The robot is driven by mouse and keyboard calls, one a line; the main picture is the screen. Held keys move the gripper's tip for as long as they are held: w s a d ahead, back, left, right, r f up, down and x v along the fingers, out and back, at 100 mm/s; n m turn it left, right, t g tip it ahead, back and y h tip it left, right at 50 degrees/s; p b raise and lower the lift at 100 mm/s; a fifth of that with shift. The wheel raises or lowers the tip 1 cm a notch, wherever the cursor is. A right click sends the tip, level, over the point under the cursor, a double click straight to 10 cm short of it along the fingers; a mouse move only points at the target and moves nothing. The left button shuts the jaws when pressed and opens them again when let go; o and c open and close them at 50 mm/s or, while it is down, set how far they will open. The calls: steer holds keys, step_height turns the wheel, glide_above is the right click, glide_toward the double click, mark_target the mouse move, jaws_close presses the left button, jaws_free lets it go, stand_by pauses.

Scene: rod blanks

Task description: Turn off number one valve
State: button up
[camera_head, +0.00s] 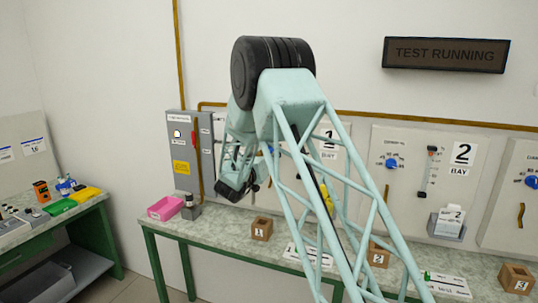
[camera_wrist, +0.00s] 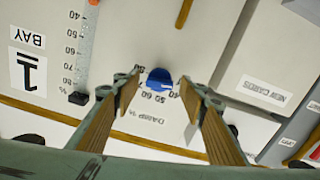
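In the wrist view, upside down, the bay 1 panel carries a blue knob (camera_wrist: 160,79) with a numbered dial and a brass lever (camera_wrist: 184,12). Neither shows a readable label calling it a valve. My gripper (camera_wrist: 161,84) is open, its two fingers on either side of the blue knob in the picture. I cannot tell whether they touch it. The BAY 1 sign (camera_wrist: 28,72) is at the left. In the head view the BAY 1 sign (camera_head: 329,137) shows behind my arm, which hides much of that panel and my fingertips.
In the head view, the bench (camera_head: 220,224) holds a pink tray (camera_head: 165,208) and small wooden blocks. A TEST RUNNING sign (camera_head: 446,54) hangs above.

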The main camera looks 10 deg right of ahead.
steer(key=v, duration=1.1)
steer(key=shift+s+a, duration=0.1)
steer(key=shift+r, duration=0.1)
steer(key=s+a+r+n+g+y, duration=0.1)
steer(key=s+a+r+n+y, duration=0.15)
steer(key=s+r+y, duration=0.65)
steer(key=s+r+n+g+y+b, duration=0.1)
steer(key=s+r+g+y+b, duration=0.15)
steer(key=s, duration=1.55)
steer(key=s+d+f+g, duration=0.2)
steer(key=s+d, duration=0.1)
steer(key=s, duration=1.2)
steer(key=s+d+f+g+h, duration=0.1)
steer(key=s+d+f+g, duration=0.2)
steer(key=s, duration=1.2)
steer(key=s+d+f+g+h, duration=0.1)
steer(key=s+d+f+g, duration=0.1)
steer(key=s, duration=1.4)
steer(key=shift+d+f+g, duration=0.25)
steer(key=shift+d+g, duration=0.15)
steer(key=shift+g, duration=0.05)
steer(key=shift+a+n, duration=0.1)
steer(key=shift+n, duration=0.15)
